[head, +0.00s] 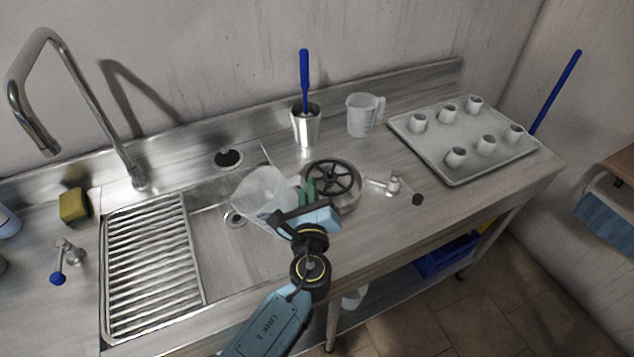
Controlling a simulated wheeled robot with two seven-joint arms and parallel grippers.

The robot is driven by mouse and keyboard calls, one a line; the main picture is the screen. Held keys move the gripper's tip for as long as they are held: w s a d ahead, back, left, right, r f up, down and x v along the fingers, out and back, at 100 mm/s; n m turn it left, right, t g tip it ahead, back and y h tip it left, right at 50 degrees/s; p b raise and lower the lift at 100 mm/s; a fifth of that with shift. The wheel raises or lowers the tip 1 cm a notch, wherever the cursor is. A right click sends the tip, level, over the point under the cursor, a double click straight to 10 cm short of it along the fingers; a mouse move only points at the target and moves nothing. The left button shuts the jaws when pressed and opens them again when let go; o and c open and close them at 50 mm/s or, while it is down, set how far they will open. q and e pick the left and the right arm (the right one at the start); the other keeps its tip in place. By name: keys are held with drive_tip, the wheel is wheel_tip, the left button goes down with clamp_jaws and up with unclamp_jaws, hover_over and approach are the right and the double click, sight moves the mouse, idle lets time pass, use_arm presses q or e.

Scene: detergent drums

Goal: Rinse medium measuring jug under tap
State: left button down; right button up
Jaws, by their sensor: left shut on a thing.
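A translucent measuring jug (262,192) is held over the right part of the sink, tilted. My left gripper (304,192) is shut on its right side, and the gripper hides part of the jug there. The jug is well to the right of the tall steel tap (75,88), whose spout hangs at the far left. No water stream shows at the spout. A second measuring jug (360,115) with graduation marks stands upright on the counter at the back. My right gripper is not in view.
A ribbed drainer (150,265) lies left of the open sink basin (222,262). A blue-tipped lever (60,265) and a sponge (74,205) are further left. A round spoked item (333,182), a steel cup with a blue-handled tool (305,128) and a tray of small cups (440,158) stand right.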

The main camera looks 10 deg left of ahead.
sight(286, 183)
use_arm(q)
drive_tip(key=shift+w+d+r, duration=0.1)
drive_tip(key=shift+w+d, duration=0.05)
drive_tip(key=shift+d, duration=0.65)
drive_tip(key=shift+s+a+r+n+p, duration=0.15)
drive_tip(key=shift+a+r+n, duration=0.25)
drive_tip(key=shift+a+n, duration=0.65)
drive_tip(key=shift+s+a+r+n+p, duration=0.15)
drive_tip(key=shift+a+r+n, duration=0.3)
drive_tip(key=shift+a+n, duration=0.55)
drive_tip(key=shift+s+a+r+n+p, duration=0.15)
drive_tip(key=shift+a+r+n, duration=0.25)
drive_tip(key=shift+a+n, duration=0.65)
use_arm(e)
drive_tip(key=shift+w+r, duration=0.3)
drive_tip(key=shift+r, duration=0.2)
